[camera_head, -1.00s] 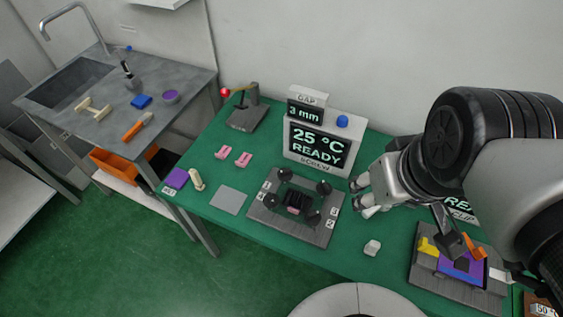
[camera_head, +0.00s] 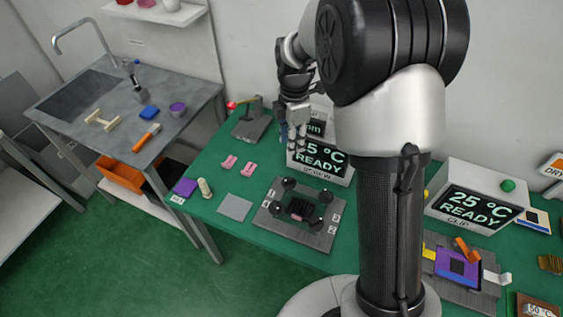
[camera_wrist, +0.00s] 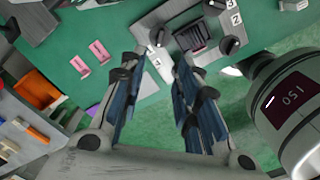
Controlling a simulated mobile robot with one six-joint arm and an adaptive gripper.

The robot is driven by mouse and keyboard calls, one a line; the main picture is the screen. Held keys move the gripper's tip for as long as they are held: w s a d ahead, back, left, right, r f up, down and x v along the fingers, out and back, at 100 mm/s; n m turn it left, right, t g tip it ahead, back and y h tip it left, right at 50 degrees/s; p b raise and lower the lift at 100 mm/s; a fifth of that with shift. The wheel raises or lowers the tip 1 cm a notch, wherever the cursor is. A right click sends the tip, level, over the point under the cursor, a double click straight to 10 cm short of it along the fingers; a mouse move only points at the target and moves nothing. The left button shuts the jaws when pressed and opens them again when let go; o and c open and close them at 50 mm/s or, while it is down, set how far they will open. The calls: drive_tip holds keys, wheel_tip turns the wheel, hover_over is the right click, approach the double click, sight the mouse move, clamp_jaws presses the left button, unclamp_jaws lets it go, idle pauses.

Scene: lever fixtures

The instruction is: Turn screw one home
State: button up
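The screw fixture is a grey plate (camera_head: 286,236) with black round knobs at its corners and a dark ribbed block (camera_head: 300,207) in the middle. Knobs show at back left (camera_head: 289,183), back right (camera_head: 325,196), front left (camera_head: 275,208) and front right (camera_head: 316,223). My gripper (camera_head: 297,136) hangs behind and above the plate, in front of the screw display, apart from the knobs. In the wrist view, my gripper (camera_wrist: 158,75) has its fingers spread and empty, with the plate (camera_wrist: 172,17) beyond them.
The screw display (camera_head: 320,166) reads 25 °C READY behind the plate, partly covered by my gripper. Pink pieces (camera_head: 248,170), a grey square (camera_head: 235,207) and a lever stand (camera_head: 252,124) lie left. The clip fixture (camera_head: 462,289) stands right, beyond my arm.

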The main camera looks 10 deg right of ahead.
sight(291, 178)
wheel_tip(291, 178, down, 17)
drive_tip(key=b, duration=0.4)
clamp_jaws()
idle(0.4)
